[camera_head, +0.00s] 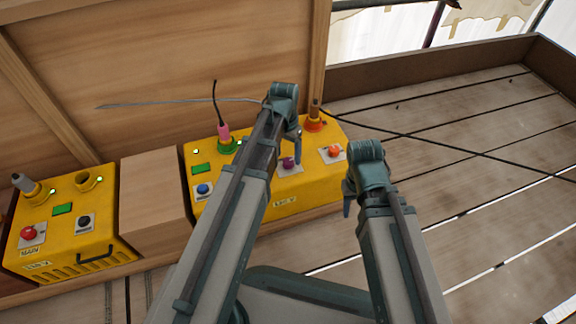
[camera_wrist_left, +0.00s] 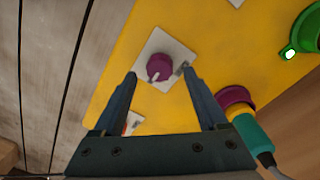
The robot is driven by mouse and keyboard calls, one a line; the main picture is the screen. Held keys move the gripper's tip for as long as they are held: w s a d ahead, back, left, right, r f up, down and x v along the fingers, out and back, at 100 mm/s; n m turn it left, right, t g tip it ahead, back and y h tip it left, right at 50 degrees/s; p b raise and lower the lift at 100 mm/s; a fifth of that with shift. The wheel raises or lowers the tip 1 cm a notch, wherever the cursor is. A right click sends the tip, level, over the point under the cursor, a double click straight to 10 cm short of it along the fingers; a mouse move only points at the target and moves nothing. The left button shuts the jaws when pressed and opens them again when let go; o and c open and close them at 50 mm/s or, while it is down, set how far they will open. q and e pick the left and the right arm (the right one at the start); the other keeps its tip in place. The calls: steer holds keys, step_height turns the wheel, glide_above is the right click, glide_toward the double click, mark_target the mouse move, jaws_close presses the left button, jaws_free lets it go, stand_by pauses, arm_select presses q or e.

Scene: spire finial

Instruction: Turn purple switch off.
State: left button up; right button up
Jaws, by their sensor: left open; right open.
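The purple switch (camera_head: 289,163) is a round knob on a white plate on the yellow box's sloped face. It also shows in the left wrist view (camera_wrist_left: 160,66), where a pale pointer mark on it points down and slightly left. My left gripper (camera_head: 296,138) is open above the switch. In the left wrist view, the open fingers (camera_wrist_left: 160,74) frame the knob, one on each side, with gaps. Whether the tips reach down to the knob's height cannot be told. My right gripper (camera_head: 347,199) hangs to the right, away from the box; its fingers are small and partly hidden.
The yellow box (camera_head: 247,204) also carries a blue button (camera_head: 203,190), an orange knob (camera_head: 334,151) and sockets with plugs. A purple socket with a teal plug (camera_wrist_left: 250,131) stands close to my left gripper's right finger. Another yellow box (camera_head: 60,240) stands left, past a wooden block (camera_head: 152,203).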

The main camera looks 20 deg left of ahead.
mark_target(288, 163)
arm_select(q)
step_height(288, 163, down, 2)
steer(key=shift+f+b, duration=0.25)
steer(key=shift+b, duration=0.5)
steer(key=shift+d, duration=0.1)
arm_select(e)
step_height(288, 163, down, 2)
steer(key=shift+f, duration=0.25)
arm_select(q)
jaws_close()
